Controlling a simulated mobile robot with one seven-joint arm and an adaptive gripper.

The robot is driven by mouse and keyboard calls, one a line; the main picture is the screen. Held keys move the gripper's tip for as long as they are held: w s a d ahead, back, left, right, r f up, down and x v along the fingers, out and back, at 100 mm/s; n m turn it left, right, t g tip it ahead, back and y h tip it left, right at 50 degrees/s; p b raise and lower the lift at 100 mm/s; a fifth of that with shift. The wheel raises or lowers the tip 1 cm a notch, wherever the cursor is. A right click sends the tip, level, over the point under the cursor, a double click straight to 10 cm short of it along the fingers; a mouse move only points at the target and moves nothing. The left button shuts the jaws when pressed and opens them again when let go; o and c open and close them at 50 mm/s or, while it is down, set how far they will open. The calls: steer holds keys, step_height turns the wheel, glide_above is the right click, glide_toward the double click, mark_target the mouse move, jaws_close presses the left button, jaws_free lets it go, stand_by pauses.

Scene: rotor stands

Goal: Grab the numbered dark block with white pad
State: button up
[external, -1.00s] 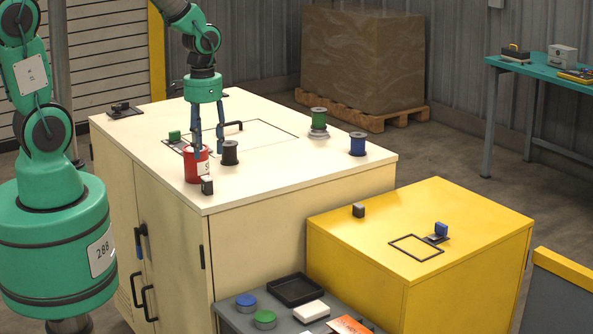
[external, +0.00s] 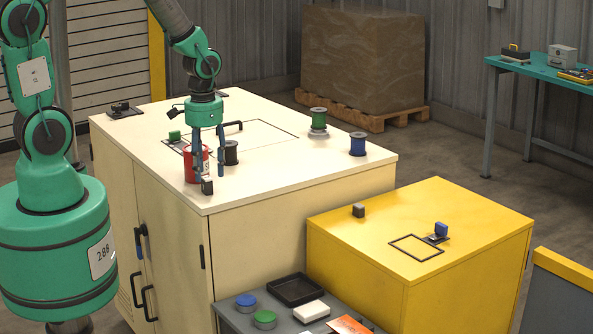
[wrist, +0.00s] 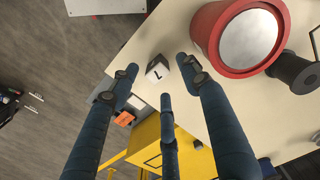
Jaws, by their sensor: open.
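A small dark block (external: 207,186) with a pale face stands near the front corner of the cream cabinet top. In the wrist view the block (wrist: 157,67) shows a white face with a dark mark, which I cannot read for certain. My gripper (external: 209,172) is open above and around the block's area, with its fingers pointing down. In the wrist view my gripper (wrist: 158,84) has its blue fingertips spread near the block, which lies just beyond them. The fingers hold nothing. A second small dark block (external: 358,210) sits on the yellow cabinet.
A red can (external: 191,168) stands close behind the block, partly hidden by a finger. A black spool (external: 231,153) is beside it. Green (external: 318,118) and blue (external: 357,145) spools stand farther right. The cabinet's front edge (external: 285,189) is near the block.

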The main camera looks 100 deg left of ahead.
mark_target(206, 177)
steer(key=shift+d+f, duration=0.2)
steer(key=shift+f, duration=1.9)
jaws_close()
